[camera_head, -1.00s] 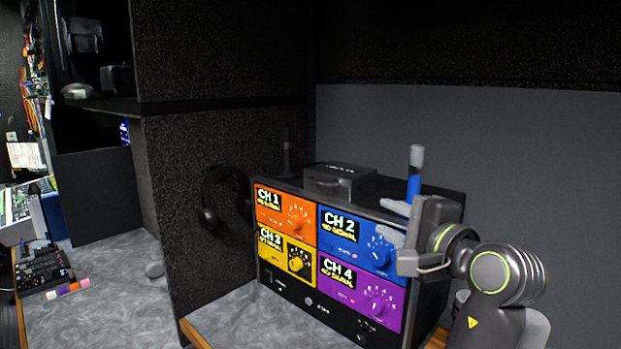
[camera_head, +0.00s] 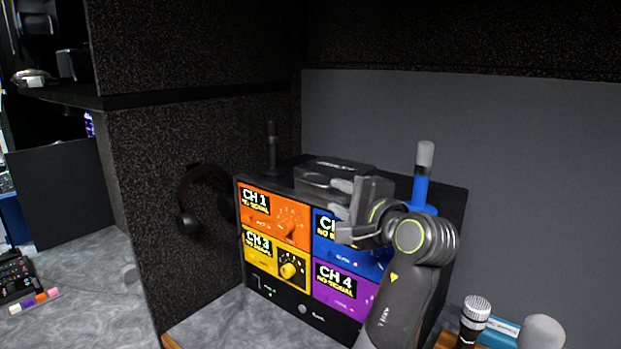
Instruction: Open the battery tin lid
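The battery tin (camera_head: 326,168), a dark grey box with its lid down, sits on top of the black channel rack (camera_head: 262,296). I cannot tell whether a finger touches the tin.
A blue handheld microphone (camera_head: 421,180) stands upright right of the tin. A black upright one (camera_head: 271,148) stands to its left. Headphones (camera_head: 190,212) hang on the left partition. Another microphone (camera_head: 474,316) is at lower right.

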